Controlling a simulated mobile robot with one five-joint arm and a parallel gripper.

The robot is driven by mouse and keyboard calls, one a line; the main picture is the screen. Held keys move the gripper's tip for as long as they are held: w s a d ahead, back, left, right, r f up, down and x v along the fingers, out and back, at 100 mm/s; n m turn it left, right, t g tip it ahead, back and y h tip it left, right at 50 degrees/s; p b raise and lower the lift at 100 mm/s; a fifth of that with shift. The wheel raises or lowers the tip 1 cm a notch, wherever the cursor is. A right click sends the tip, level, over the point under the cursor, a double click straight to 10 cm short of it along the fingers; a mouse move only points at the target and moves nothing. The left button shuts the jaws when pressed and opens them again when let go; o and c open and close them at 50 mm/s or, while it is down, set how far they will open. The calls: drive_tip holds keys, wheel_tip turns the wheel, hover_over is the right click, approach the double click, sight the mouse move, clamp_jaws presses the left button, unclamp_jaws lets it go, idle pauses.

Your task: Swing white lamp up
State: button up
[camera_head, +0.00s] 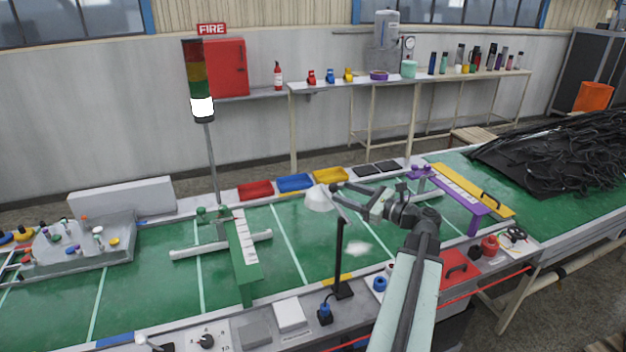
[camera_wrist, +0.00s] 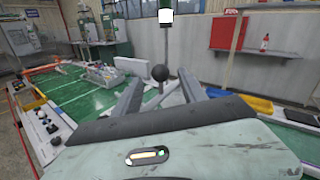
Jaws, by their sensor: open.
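The white lamp (camera_head: 318,198) shows in the head view with its pale shade tilted downward, at the upper left of a thin black post (camera_head: 339,255). The post stands on the near edge of the green table, and a pale light patch lies on the green beside it. My gripper (camera_head: 352,199) is just right of the shade, with its fingers pointing left. In the wrist view my gripper (camera_wrist: 160,84) is open, and a dark round knob (camera_wrist: 158,73) shows between the finger tips. I cannot tell whether the fingers touch it. The shade cannot be made out in the wrist view.
A green bracket (camera_head: 243,250) stands left of the lamp, and a purple one (camera_head: 460,200) stands to the right. Red, blue (camera_head: 295,182) and yellow trays line the back edge. A signal tower (camera_head: 198,80) rises at the back left. Black hoses (camera_head: 560,150) heap at right.

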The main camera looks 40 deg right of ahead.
drive_tip(key=w+a, duration=0.1)
drive_tip(key=w, duration=0.7)
drive_tip(key=shift+a, duration=0.25)
clamp_jaws()
drive_tip(key=shift+s, duration=0.1)
idle(1.0)
